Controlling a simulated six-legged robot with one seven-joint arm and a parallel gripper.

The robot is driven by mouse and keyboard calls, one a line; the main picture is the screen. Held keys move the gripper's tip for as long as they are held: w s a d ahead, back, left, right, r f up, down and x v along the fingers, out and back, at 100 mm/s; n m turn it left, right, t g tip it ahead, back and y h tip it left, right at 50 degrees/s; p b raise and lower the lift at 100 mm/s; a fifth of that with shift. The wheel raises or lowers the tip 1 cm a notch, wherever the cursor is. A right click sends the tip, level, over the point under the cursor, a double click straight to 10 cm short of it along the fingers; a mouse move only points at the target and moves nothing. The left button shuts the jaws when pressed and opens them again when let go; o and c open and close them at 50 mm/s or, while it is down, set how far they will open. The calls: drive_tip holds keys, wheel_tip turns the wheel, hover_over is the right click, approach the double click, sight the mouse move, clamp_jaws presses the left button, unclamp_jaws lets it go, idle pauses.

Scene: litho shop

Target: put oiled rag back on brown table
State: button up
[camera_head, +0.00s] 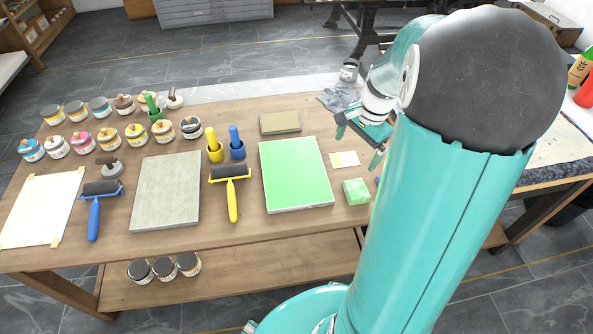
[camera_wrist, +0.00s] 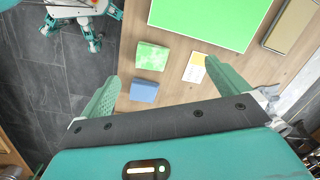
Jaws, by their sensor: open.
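The brown table (camera_head: 110,192) fills the left and middle of the head view; its bare wood also shows in the wrist view (camera_wrist: 185,95). A crumpled grey cloth (camera_head: 331,98), which looks like the oiled rag, lies by the table's far right corner, partly hidden behind my gripper. I cannot tell whether it rests on the tabletop or beyond its edge. My gripper (camera_head: 358,146) is open and empty above the right end of the table. In the wrist view its fingers (camera_wrist: 161,72) are spread wide, with a green block (camera_wrist: 151,56) and a blue block (camera_wrist: 144,91) beyond them.
A green slab (camera_head: 296,173), a grey stone slab (camera_head: 167,190), rollers and several ink jars stand on the table. A white card (camera_head: 344,159) lies beside the green slab. A metal can (camera_head: 349,70) stands behind the cloth. Small bare wood patches lie between the things.

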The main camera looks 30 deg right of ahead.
drive_tip(key=s+a+r+n+t, duration=0.1)
drive_tip(key=s+a+r+n, duration=0.2)
drive_tip(key=a, duration=0.5)
drive_tip(key=s+a+r+n+t, duration=0.2)
drive_tip(key=s+a+r+n, duration=0.2)
drive_tip(key=a+r+n, duration=0.2)
drive_tip(key=s+a+r+n+t+h, duration=0.1)
drive_tip(key=s+a+r+n, duration=0.3)
drive_tip(key=a, duration=0.6)
drive_tip(key=r+n, duration=0.1)
drive_tip(key=n, duration=0.1)
drive_tip(key=shift+n+t, duration=0.3)
drive_tip(key=shift+d, duration=0.15)
